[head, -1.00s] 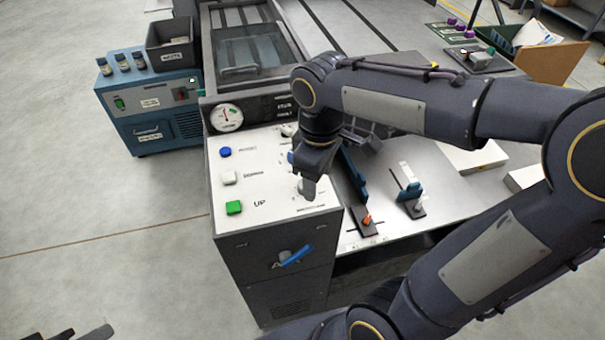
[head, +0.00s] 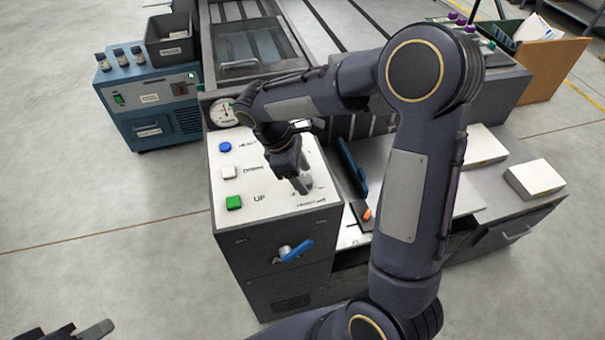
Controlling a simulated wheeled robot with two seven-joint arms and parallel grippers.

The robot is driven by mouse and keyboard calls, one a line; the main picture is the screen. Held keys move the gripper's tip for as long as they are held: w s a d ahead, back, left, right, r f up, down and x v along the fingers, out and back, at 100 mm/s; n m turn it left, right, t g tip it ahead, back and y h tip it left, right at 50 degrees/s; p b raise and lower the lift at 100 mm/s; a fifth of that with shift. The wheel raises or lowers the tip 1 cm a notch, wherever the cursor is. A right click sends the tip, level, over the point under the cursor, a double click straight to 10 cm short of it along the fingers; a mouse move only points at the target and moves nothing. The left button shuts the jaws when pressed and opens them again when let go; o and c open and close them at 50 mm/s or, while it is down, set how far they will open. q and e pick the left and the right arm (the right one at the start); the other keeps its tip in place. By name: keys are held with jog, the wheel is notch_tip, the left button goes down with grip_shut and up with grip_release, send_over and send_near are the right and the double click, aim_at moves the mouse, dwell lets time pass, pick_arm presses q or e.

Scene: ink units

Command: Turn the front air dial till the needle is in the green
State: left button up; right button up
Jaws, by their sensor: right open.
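The white control panel (head: 238,190) on the cabinet carries blue, white and green buttons on its left. My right gripper (head: 302,184) is open and points down over the panel's right side, just above a printed label. The front dial is hidden or cannot be told apart from the fingertips there, and I cannot tell whether they touch it. The round gauge (head: 219,113) at the panel's back is partly covered by my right arm; its needle looks near upright, but its exact place against the green is too small to tell. My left gripper (head: 85,332) barely shows at the bottom left.
White boxes (head: 533,178) lie on the right side. A blue machine (head: 150,108) stands at the left.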

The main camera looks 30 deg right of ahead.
jog(key=shift+d+f, duration=0.1)
jog(key=shift+f, duration=0.2)
jog(key=c, duration=1)
jog(key=shift+o, duration=0.2)
jog(key=m+g+y+p, duration=0.1)
jog(key=m, duration=0.2)
jog(key=shift+d+r+m, duration=0.1)
jog(key=shift+m, duration=0.3)
jog(key=m+y, duration=0.1)
jog(key=m, duration=0.1)
jog(key=m+p, duration=0.1)
jog(key=m, duration=0.1)
jog(key=shift+w+d+m+g+y, duration=0.1)
jog(key=shift+m+g+y, duration=0.2)
jog(key=shift+g+y, duration=0.1)
